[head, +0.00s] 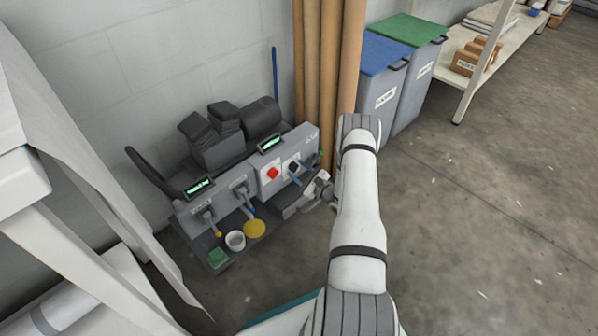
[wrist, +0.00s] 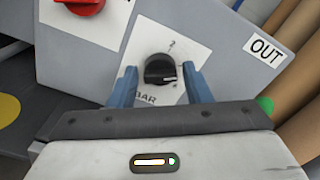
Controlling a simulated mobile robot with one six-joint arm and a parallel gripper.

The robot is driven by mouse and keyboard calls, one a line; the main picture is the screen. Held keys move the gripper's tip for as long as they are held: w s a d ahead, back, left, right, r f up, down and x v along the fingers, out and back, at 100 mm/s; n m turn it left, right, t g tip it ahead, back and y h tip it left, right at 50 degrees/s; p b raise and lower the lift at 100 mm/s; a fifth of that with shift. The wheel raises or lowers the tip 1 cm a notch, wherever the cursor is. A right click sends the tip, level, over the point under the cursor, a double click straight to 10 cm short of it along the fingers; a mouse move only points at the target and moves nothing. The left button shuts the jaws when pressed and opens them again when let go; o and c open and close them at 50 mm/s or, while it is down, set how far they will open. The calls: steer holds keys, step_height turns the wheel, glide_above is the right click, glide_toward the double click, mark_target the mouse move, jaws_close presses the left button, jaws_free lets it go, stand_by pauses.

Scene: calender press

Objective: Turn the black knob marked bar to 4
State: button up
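The black knob (wrist: 160,70) sits on a white plate marked BAR, on the grey front panel of the press. In the head view the knob (head: 294,166) is small, at the right part of the machine, close to my gripper. My gripper (wrist: 160,85) is open, with one blue finger on each side of the knob. Gaps show between the fingers and the knob. In the head view my gripper (head: 302,174) is partly hidden by the wrist.
A red knob (wrist: 84,4) on its own white plate is left of the black knob. Brown rolls (head: 330,70) stand behind.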

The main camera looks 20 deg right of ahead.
steer(key=shift+o, duration=0.9)
steer(key=p+v, duration=0.2)
steer(key=v, duration=0.5)
steer(key=shift+s+p, duration=0.4)
steer(key=shift+d+r, duration=0.1)
